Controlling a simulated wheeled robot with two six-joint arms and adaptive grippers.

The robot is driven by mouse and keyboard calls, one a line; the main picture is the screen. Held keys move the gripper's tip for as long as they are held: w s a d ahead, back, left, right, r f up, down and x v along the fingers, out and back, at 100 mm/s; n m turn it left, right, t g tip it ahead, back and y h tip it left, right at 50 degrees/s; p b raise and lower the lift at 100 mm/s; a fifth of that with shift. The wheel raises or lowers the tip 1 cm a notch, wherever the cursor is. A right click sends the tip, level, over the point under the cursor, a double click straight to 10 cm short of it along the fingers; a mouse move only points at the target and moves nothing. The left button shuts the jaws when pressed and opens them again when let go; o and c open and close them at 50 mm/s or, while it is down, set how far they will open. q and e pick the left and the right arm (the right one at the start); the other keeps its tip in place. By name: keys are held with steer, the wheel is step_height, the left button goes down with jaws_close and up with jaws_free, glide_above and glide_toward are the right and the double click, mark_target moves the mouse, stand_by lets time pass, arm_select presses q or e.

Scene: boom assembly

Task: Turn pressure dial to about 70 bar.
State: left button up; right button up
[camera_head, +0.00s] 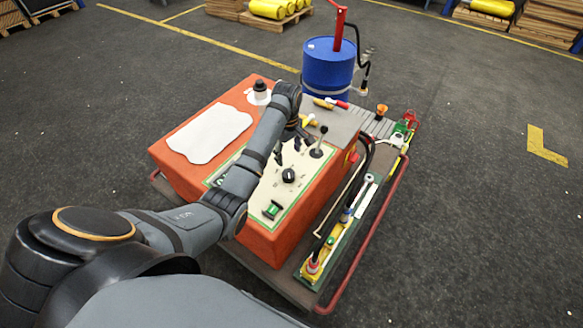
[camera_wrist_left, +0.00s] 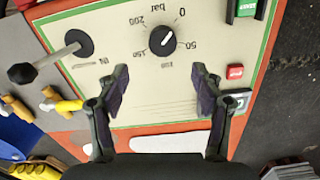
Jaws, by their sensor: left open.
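The pressure dial (camera_head: 289,175) is a round black knob on the cream panel (camera_head: 262,196) of an orange console. In the left wrist view the dial (camera_wrist_left: 162,40) shows a white pointer line, with 0, 50, 150, 200 and "bar" printed around it upside down. The line seems to slant towards the upper right, but the exact reading is too small to tell. My left gripper (camera_head: 289,151) is over the panel, just behind the dial in the head view. In the left wrist view its two fingers (camera_wrist_left: 161,88) are apart and empty, with the dial beyond their tips.
A black lever (camera_head: 317,150) stands beside the dial. A green switch (camera_head: 272,210) is on its near side, and a small red button (camera_wrist_left: 235,72) shows in the wrist view. A blue drum (camera_head: 327,70) stands behind the console. Hoses and a red rail (camera_head: 372,247) run along the right.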

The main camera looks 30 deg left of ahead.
mark_target(288, 173)
arm_select(q)
steer(key=f, duration=0.2)
steer(key=s+f, duration=0.1)
steer(key=shift+f, duration=0.35)
steer(key=f, duration=0.5)
steer(key=shift+w, duration=0.35)
steer(key=shift+f, duration=0.45)
steer(key=shift+s+f, duration=0.1)
steer(key=shift+f, duration=0.15)
arm_select(e)
steer(key=shift+s+a+r, duration=0.1)
steer(key=shift+s+r, duration=0.05)
steer(key=shift+s, duration=0.25)
arm_select(q)
steer(key=shift+c, duration=1)
steer(key=c, duration=0.9)
arm_select(e)
steer(key=shift+s, duration=0.2)
